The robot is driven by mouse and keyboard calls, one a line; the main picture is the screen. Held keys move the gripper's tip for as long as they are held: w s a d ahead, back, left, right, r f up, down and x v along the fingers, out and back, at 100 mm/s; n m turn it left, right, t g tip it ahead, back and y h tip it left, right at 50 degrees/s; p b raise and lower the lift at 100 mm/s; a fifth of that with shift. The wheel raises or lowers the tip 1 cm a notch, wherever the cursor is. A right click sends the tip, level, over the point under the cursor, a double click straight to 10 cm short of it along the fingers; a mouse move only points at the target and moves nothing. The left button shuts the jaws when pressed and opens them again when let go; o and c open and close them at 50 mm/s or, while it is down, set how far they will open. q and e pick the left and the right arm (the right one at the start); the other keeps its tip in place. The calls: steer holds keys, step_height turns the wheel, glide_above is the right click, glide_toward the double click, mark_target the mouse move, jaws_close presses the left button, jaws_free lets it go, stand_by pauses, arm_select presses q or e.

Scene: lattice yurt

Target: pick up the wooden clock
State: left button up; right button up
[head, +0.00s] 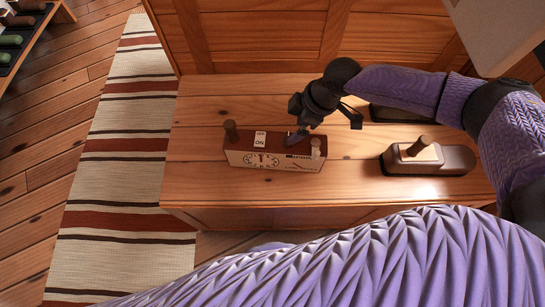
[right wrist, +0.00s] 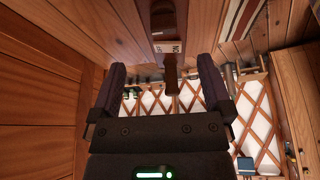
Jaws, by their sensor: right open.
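The wooden clock (head: 240,158) stands on the wooden chest top, near its front left edge. It is a long box with a reddish-brown top, a pale front with a round dial, a dark peg at its left end and a small white label on top. My right gripper (head: 299,139) is over the right half of the clock's top, pointing down; I cannot tell whether it touches. In the right wrist view its two fingers (right wrist: 162,85) are apart. The clock's brown top (right wrist: 166,25) with its label shows beyond and between them. My left gripper is not in view.
A grey block with a wooden knob (head: 450,160) stands right of the clock, with a dark flat object (head: 400,113) behind it. A panelled wooden back (head: 260,35) rises behind the chest top. A striped rug (head: 120,180) lies on the floor at left.

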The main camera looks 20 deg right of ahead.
mark_target(276, 141)
steer(key=shift+s+f, duration=0.15)
steer(key=shift+f, duration=0.2)
steer(key=b+x, duration=0.1)
steer(key=x, duration=0.2)
steer(key=b+x, duration=0.4)
steer(key=x, duration=0.1)
steer(key=shift+a+f, duration=0.15)
steer(key=shift+a, duration=0.25)
steer(key=shift+a+f+b, duration=0.15)
steer(key=shift+f+b, duration=0.1)
steer(key=shift+b, duration=0.05)
steer(key=shift+r, duration=0.15)
steer(key=c, duration=1.3)
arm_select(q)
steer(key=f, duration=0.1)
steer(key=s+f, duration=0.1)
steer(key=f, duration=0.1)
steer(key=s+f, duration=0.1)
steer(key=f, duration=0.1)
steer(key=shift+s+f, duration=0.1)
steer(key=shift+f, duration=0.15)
arm_select(e)
jaws_close()
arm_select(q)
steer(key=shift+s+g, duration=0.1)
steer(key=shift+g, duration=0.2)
